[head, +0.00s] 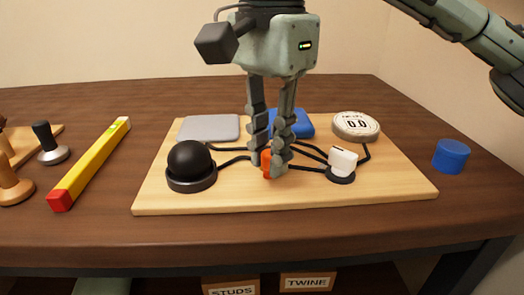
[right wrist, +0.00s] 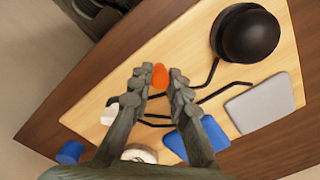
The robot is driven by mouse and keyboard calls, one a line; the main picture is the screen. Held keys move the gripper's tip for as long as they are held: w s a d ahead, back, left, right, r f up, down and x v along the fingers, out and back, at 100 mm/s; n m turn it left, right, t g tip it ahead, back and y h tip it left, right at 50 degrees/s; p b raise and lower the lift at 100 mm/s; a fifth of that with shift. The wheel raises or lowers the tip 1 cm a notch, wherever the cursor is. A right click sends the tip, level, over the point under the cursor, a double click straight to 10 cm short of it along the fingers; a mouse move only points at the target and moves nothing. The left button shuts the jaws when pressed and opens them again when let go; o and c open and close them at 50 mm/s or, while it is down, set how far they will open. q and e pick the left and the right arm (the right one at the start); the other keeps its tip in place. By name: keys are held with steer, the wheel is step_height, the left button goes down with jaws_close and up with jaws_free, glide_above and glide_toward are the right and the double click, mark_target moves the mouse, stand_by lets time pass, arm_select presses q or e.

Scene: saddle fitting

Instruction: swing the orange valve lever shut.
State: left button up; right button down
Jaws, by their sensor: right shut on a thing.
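The orange valve lever (head: 266,160) stands near the middle of the light wooden board (head: 300,196). It also shows in the right wrist view (right wrist: 159,75), between the fingertips. My right gripper (head: 267,165) comes down from above and is shut on the orange lever, with one finger on each side of it. The fingers hide much of the lever and the valve body under it. My left gripper is not in view.
A grey pad (head: 209,128) and a blue pad (head: 298,124) lie at the board's back. A yellow level (head: 92,160) and tools with knobs (head: 47,144) are at left. A blue cylinder (head: 451,157) stands to the right. The board's front strip is clear.

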steer(key=shift+d+n, duration=0.25)
steer(key=shift+n, duration=0.35)
steer(key=c, duration=1.4)
jaws_free()
steer(key=shift+c, duration=0.2)
step_height(320, 180, up, 12)
